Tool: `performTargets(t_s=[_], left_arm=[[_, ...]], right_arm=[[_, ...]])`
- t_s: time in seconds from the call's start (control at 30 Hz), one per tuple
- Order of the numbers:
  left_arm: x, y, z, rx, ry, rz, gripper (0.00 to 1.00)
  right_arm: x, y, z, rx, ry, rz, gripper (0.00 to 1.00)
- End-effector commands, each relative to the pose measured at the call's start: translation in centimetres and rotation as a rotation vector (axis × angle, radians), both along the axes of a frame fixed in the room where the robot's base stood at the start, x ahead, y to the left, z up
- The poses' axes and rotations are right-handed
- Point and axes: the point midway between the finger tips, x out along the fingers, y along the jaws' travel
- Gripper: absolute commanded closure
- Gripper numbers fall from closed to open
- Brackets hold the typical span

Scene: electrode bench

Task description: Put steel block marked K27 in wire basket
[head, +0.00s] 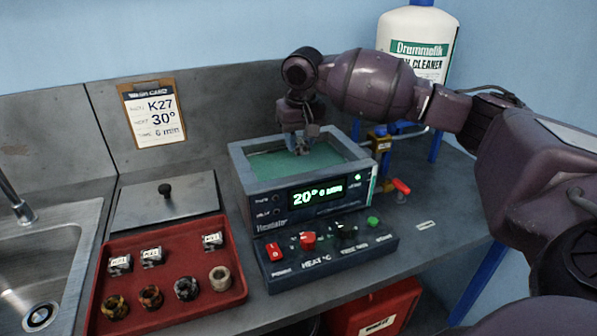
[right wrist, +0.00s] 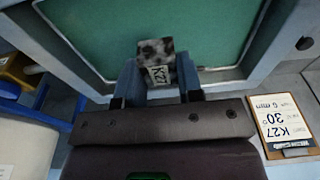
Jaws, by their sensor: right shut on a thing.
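The steel block marked K27 (right wrist: 157,72) is between the fingers of my right gripper (right wrist: 159,84), its label facing the wrist camera. In the head view my right gripper (head: 302,146) points down over the open bath (head: 240,165) of green liquid, with the block small and hard to make out at its tips. The right gripper is shut on the block. I cannot tell from these views how high the block is above the liquid. I cannot make out a wire basket in either view. My left gripper is not in view.
A red tray (head: 190,318) with several marked blocks and rings lies left of the bath. A lid (head: 140,208) lies behind the tray. The bath display reads 20°; the wall card (head: 152,112) reads K27, 30°, 6 min. A control box (head: 325,258) stands in front.

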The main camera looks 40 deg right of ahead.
Motion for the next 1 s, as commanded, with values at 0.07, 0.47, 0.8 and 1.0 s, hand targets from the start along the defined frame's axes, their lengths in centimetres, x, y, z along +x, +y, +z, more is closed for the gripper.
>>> performTargets(t_s=[0.07, 0.47, 0.8, 1.0], left_arm=[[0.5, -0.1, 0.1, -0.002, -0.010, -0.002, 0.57], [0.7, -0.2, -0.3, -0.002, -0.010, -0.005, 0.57], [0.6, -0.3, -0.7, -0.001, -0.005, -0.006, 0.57], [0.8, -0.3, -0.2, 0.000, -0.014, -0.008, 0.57]], right_arm=[[0.0, 0.0, -1.4, -0.002, 0.001, 0.000, 0.98], [0.0, 0.0, -4.4, 0.000, 0.002, -0.001, 0.98], [0.0, 0.0, -8.2, 0.000, -0.001, -0.001, 0.98], [0.0, 0.0, -8.1, 0.000, -0.002, -0.001, 0.98]])
